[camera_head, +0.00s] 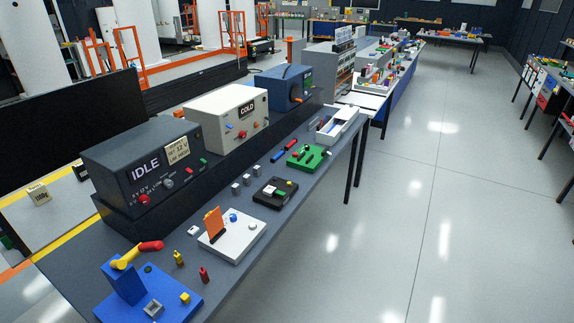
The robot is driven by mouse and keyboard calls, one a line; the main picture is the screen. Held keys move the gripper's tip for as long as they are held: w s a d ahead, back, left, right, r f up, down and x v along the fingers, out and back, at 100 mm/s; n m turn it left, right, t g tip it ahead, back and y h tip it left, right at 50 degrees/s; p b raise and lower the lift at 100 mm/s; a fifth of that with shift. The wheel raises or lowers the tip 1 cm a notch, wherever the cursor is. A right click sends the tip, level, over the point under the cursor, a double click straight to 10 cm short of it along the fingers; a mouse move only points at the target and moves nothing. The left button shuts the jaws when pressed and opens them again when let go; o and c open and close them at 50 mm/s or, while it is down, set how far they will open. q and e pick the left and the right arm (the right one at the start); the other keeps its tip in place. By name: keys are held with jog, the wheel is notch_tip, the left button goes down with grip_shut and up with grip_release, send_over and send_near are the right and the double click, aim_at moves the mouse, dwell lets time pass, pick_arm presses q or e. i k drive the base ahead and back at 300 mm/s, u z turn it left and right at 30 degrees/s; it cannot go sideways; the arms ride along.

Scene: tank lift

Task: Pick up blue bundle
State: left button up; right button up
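A small blue bar-shaped piece (278,156) lies on the dark bench top (262,222), right of the middle power box, and may be the blue bundle. It is too small to tell if it is made of several parts. Neither my left nor my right gripper shows in the head view.
A green plate (307,156), black plate (275,192), white plate (232,236) and blue base (150,295) occupy the bench. The floor (410,220) at right is clear.

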aim_at(282, 152)
jog(key=z, duration=0.25)
jog(key=k, duration=0.35)
jog(key=z, duration=0.95)
jog(key=i, duration=3.75)
jog(key=u, duration=0.5)
jog(key=i, duration=1.4)
jog(key=u, duration=1.65)
jog(key=i, duration=0.9)
jog(key=u, duration=1.05)
